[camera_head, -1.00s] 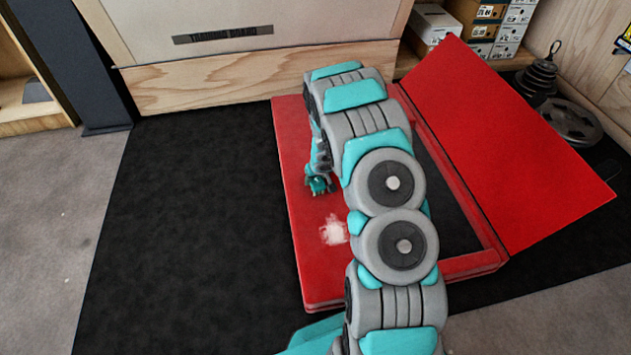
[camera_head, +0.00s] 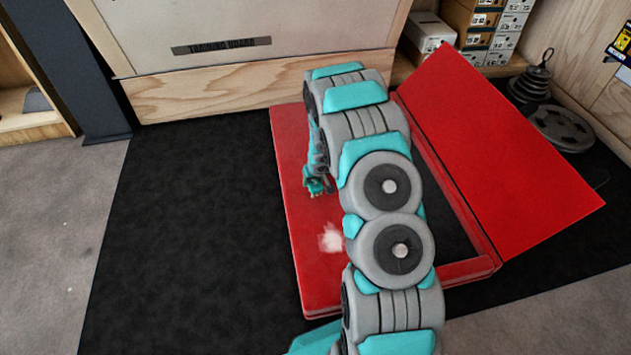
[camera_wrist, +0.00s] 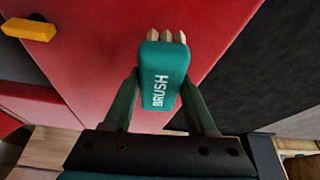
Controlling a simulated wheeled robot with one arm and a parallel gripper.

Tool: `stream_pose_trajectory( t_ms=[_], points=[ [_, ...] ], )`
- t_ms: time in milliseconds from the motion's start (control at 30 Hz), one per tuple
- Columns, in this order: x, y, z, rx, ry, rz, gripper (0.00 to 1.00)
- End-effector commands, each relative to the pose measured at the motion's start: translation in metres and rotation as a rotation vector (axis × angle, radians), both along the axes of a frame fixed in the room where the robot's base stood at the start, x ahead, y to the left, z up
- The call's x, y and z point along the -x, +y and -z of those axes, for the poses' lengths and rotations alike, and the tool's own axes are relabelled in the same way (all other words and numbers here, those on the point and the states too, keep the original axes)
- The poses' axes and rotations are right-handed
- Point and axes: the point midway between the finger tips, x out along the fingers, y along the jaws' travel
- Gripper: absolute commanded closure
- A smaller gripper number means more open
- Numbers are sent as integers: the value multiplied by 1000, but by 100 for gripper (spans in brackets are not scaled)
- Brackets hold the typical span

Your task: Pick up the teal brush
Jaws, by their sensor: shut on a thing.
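The teal brush (camera_wrist: 164,78) has white "BRUSH" lettering and pale bristle tips at its far end. In the wrist view it sits between the two dark green fingers of my gripper (camera_wrist: 160,97), which is shut on it. In the head view the brush (camera_head: 314,187) is small, and my gripper (camera_head: 319,180) is partly hidden by my arm. Both are over the left part of the red pad (camera_head: 305,270). I cannot tell how far the brush is above the pad.
A large red panel (camera_head: 500,150) slants up on the right. A white chalk patch (camera_head: 331,238) marks the pad. A yellow block (camera_wrist: 30,29) shows in the wrist view. Weight plates (camera_head: 562,128) and boxes (camera_head: 430,30) stand at the back right. The black mat (camera_head: 190,220) is clear on the left.

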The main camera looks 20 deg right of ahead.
Motion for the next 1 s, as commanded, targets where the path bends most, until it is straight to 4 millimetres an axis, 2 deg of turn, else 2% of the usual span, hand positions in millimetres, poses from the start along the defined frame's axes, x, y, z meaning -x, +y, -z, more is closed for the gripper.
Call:
stream_pose_trajectory(
  t_ms=[333,700,1000],
  points=[
    [35,-29,-3,-1,-2,5,100],
    [103,-80,-12,-1,2,6,100],
    [125,-98,-16,0,0,2,100]
  ],
)
